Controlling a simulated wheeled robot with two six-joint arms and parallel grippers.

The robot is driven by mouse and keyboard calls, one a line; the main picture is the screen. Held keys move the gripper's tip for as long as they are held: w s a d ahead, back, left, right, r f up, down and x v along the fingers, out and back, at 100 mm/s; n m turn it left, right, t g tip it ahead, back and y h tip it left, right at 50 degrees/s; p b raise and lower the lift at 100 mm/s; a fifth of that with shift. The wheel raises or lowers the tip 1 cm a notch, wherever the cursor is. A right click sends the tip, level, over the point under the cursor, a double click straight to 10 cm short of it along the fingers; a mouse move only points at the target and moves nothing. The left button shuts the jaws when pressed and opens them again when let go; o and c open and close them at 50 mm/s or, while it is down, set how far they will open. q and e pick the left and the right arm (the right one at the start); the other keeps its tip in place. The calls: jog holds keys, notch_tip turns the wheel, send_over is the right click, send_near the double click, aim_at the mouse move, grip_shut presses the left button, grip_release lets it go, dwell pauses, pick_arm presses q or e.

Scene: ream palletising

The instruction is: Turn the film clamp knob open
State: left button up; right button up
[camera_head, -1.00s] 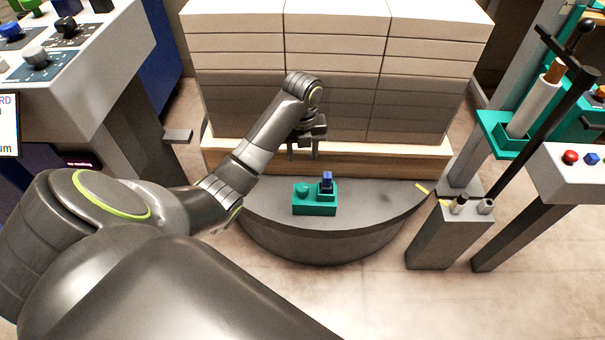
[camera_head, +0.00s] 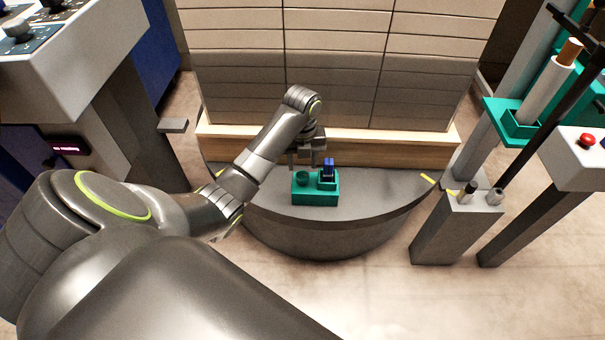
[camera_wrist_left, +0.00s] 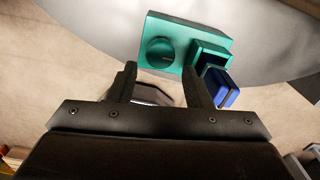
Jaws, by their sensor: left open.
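The teal block (camera_head: 315,199) sits on the grey round turntable (camera_head: 372,205) in front of the ream stack. A round teal knob (camera_head: 302,178) stands on its left part, and it shows face-on in the left wrist view (camera_wrist_left: 160,53). A blue piece (camera_head: 328,168) stands in a square teal socket (camera_wrist_left: 211,50) beside the knob. My left gripper (camera_head: 305,160) is open and empty, just above and behind the block. In the left wrist view, the left gripper's fingertips (camera_wrist_left: 160,72) are spread on either side of the knob's line, apparently apart from it. My right gripper is not in view.
The stack of pale reams (camera_head: 330,70) on a wooden pallet (camera_head: 400,148) rises directly behind the block. A grey post (camera_head: 455,228) and a teal holder with a white roll (camera_head: 545,95) stand at the right. A control console (camera_head: 75,60) stands at the left.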

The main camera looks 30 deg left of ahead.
aim_at(302, 175)
pick_arm(q)
jog(key=shift+f+b, duration=0.5)
jog(key=shift+f, duration=1.9)
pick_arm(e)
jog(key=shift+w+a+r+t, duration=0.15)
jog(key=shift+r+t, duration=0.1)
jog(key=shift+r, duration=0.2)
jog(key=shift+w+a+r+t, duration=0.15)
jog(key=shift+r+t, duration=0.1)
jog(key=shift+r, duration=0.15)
pick_arm(q)
jog(key=c, duration=0.7)
jog(key=shift+r, duration=0.1)
